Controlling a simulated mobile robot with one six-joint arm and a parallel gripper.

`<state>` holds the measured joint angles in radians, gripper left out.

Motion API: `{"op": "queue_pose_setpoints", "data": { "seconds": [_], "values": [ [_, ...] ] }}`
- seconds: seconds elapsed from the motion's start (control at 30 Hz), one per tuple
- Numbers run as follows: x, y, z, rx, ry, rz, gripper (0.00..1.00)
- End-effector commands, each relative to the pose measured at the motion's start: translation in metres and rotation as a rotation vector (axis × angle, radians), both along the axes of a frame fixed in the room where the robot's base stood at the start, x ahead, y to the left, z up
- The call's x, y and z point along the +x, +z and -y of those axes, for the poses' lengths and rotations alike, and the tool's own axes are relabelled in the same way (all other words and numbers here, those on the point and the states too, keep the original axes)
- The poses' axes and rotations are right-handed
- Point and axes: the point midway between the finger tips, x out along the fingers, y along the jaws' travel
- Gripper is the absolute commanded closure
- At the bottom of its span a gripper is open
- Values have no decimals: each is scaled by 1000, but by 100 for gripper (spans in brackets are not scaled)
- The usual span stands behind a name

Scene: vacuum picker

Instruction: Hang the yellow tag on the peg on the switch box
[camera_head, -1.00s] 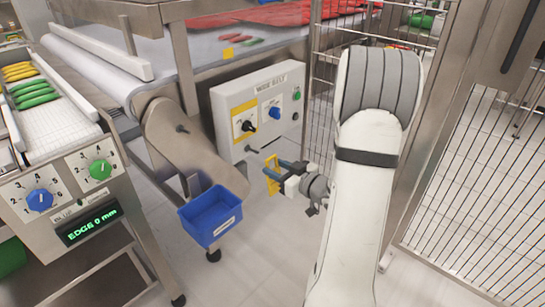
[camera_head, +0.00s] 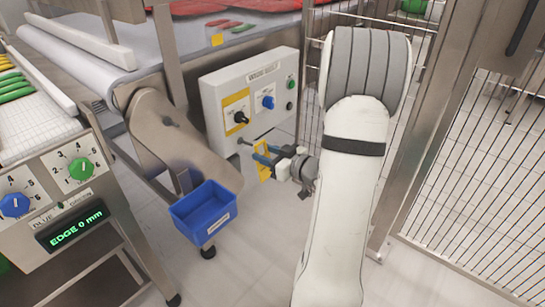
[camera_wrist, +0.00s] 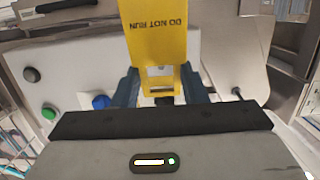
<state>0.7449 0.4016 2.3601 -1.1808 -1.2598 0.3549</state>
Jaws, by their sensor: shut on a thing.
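The yellow tag (camera_wrist: 155,35) is held between the two blue fingers of my gripper (camera_wrist: 160,85); its text "DO NOT RUN" is upside down in the wrist view. In the head view the tag (camera_head: 263,171) hangs below the fingers of my gripper (camera_head: 266,153). The pale switch box (camera_head: 218,88) stands just beyond. Its peg (camera_head: 245,142) sticks out low on the front, up and left of the tag.
A black knob (camera_head: 240,117) on a yellow plate and a blue knob (camera_head: 268,102) are on the box front. A blue bin (camera_head: 205,212) hangs below left. A wire fence (camera_head: 480,170) stands right. Open floor lies below the gripper.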

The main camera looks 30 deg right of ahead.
Motion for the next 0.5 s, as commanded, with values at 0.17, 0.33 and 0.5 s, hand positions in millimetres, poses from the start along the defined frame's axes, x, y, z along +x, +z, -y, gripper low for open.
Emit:
{"op": "queue_pose_setpoints", "data": {
  "seconds": [0.17,0.33,0.5],
  "values": [
    [10,-2,-4,-1,1,-1,83],
    [20,-3,-7,-1,0,0,83],
    [29,-4,-11,0,0,0,83]
  ]
}}
